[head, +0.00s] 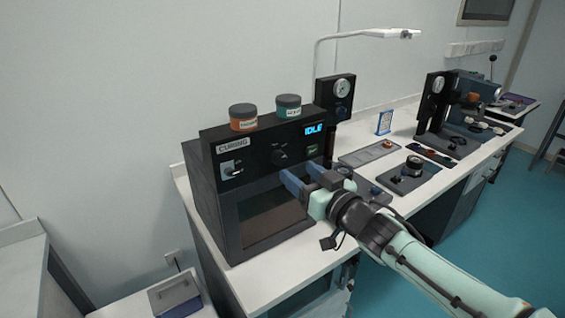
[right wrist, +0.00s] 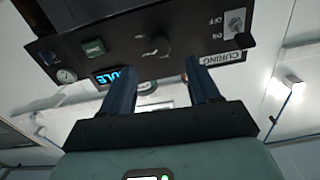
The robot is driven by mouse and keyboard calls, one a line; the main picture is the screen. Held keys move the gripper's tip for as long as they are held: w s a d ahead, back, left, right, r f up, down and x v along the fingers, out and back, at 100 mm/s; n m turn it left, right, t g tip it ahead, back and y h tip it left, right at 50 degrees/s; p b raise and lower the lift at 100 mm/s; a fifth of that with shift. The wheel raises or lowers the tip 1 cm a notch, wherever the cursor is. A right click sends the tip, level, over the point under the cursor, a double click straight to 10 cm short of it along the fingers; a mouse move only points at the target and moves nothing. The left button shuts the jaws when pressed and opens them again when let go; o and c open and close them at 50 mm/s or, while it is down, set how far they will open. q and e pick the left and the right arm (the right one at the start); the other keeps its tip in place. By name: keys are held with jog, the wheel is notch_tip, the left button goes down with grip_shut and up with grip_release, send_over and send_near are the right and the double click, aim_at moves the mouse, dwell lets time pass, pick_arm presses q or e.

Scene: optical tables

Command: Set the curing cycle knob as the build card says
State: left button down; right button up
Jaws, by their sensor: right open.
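The dark curing oven (head: 215,200) stands at the near end of the white bench, with a "CURING" label and a display reading "IDLE" (head: 314,129). Its black round knob (head: 279,157) is on the upper front panel. In the right wrist view, which is upside down, the knob (right wrist: 160,45) shows between and beyond my fingertips. My right gripper (head: 300,180) is open and empty in front of the panel, apart from the knob. It also shows in the right wrist view (right wrist: 158,70). A small blue-and-white card (head: 384,122) stands farther back; its text is too small to read. My left gripper is out of view.
An orange jar (head: 243,117) and a teal jar (head: 288,106) stand on the oven. A toggle switch (head: 232,169) and a green button (head: 312,150) flank the knob. A gauge (head: 342,87) and several fixtures stand along the bench to the right.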

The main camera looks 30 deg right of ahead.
aim_at(280, 158)
jog(key=w, duration=0.7)
jog(key=shift+w+a, duration=0.3)
jog(key=c, duration=1)
